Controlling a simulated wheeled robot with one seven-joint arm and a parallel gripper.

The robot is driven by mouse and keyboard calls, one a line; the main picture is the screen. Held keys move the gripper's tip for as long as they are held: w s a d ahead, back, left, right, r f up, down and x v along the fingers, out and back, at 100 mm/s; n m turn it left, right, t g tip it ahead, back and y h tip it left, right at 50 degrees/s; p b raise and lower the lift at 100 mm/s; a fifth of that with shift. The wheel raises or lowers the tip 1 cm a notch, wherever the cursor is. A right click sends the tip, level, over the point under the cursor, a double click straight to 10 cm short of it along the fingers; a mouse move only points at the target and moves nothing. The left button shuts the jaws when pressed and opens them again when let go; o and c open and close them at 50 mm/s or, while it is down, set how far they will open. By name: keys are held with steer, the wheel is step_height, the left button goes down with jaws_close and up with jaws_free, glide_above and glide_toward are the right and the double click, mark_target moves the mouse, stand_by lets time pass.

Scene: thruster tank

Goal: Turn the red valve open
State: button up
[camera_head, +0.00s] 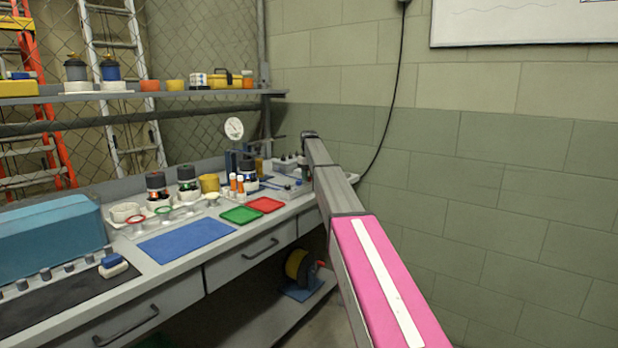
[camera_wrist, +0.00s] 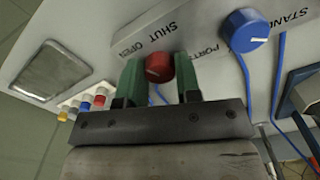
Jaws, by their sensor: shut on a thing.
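The red valve (camera_wrist: 159,68) is a round red knob on a grey panel (camera_wrist: 120,40) in the wrist view. The panel carries the words SHUT, OPEN and PORT beside the knob. My gripper (camera_wrist: 160,72) has its two green fingers on either side of the red valve, shut on it. In the head view my arm reaches to the far right end of the bench, and the gripper and the red valve cannot be made out there.
A blue knob (camera_wrist: 246,30) marked STAND sits right of the red one, with blue tubes near it. Several coloured caps (camera_wrist: 88,102) lie left of the gripper. On the bench are a blue mat (camera_head: 187,240), a green tray (camera_head: 241,215) and a red tray (camera_head: 265,205).

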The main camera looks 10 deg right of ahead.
steer(key=shift+n, duration=2)
steer(key=o, duration=0.9)
step_height(320, 180, up, 11)
steer(key=shift+f, duration=0.1)
